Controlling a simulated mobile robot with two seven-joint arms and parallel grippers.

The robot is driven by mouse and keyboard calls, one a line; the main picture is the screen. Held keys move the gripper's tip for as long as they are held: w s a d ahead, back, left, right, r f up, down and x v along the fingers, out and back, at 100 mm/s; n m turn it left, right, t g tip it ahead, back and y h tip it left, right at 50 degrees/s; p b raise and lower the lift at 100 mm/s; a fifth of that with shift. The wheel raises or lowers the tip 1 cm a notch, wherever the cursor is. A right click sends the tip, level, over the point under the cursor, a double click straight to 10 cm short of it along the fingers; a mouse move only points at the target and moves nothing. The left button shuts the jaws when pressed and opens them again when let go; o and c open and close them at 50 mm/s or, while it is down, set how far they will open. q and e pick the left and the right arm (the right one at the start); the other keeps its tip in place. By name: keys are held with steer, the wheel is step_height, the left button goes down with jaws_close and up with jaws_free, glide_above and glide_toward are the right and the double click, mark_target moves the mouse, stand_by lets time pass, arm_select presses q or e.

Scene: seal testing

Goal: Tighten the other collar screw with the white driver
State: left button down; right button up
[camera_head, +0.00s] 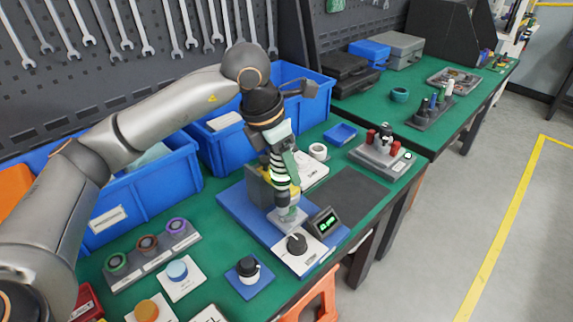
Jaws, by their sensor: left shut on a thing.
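My left gripper (286,192) points down over the blue test fixture (236,205) in the middle of the bench. It is shut on a slim tool, taken to be the white driver, which is mostly hidden by the fingers and wrist. A pale grey, clear-looking part (289,217) stands on the fixture just below the fingers. The collar and its screws are too small and covered to make out. I cannot tell whether the tool tip touches a screw. My right gripper is not in view.
A small display (326,222) with green digits and a black dial (297,243) sit at the fixture's front. Blue bins (150,195) stand behind. A rack of coloured rings (150,250) is at left. A dark mat (350,195) lies clear at right.

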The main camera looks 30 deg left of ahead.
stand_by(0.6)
arm_select(q)
steer(key=shift+r+p, duration=1.8)
steer(key=shift+r, duration=0.7)
